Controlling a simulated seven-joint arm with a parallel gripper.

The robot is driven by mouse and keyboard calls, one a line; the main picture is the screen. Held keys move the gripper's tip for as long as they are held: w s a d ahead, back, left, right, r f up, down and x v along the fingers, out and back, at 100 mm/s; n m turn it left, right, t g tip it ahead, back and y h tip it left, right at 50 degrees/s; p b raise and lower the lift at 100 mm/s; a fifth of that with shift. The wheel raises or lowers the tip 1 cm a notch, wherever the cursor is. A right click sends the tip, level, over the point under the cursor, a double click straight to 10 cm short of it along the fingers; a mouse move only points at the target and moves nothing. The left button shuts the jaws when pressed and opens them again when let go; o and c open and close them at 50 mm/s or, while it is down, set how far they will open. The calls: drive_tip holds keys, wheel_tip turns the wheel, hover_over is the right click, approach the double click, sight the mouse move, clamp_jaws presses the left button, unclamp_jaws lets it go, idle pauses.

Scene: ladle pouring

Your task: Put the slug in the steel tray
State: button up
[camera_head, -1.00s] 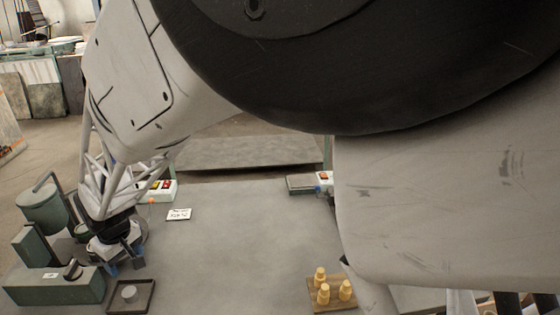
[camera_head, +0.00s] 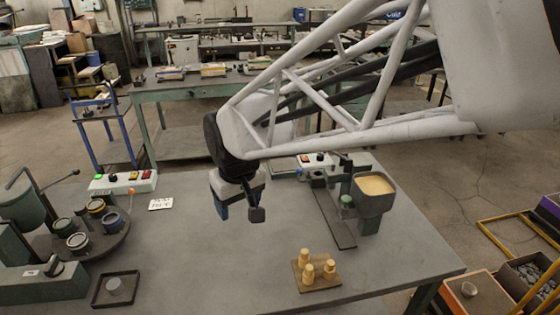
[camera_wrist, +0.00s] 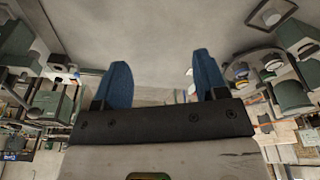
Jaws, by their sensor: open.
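The slug (camera_head: 114,287) is a short grey cylinder. It sits inside the dark square steel tray (camera_head: 130,284) at the lower left of the table in the head view. The tray also shows at the top right of the wrist view (camera_wrist: 285,9), with the slug in it (camera_wrist: 271,17). My gripper (camera_head: 238,213) is over the middle of the table, to the right of the tray and well apart from it. In the wrist view its two blue fingers (camera_wrist: 163,75) are spread with nothing between them.
A round turntable (camera_head: 100,243) with several cups stands behind the tray, beside a green machine (camera_head: 25,205). A wooden block with yellow pegs (camera_head: 316,272) stands at front right. A pan of yellowish material (camera_head: 375,187) is at back right. The middle of the table is clear.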

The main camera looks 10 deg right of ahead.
drive_tip(key=s+d+r+m, duration=0.1)
drive_tip(key=s+d+m, duration=0.4)
drive_tip(key=s+d, duration=1)
drive_tip(key=shift+s+d+r+t+h, duration=0.2)
drive_tip(key=shift+d+r+t+h, duration=0.15)
drive_tip(key=shift+d, duration=0.7)
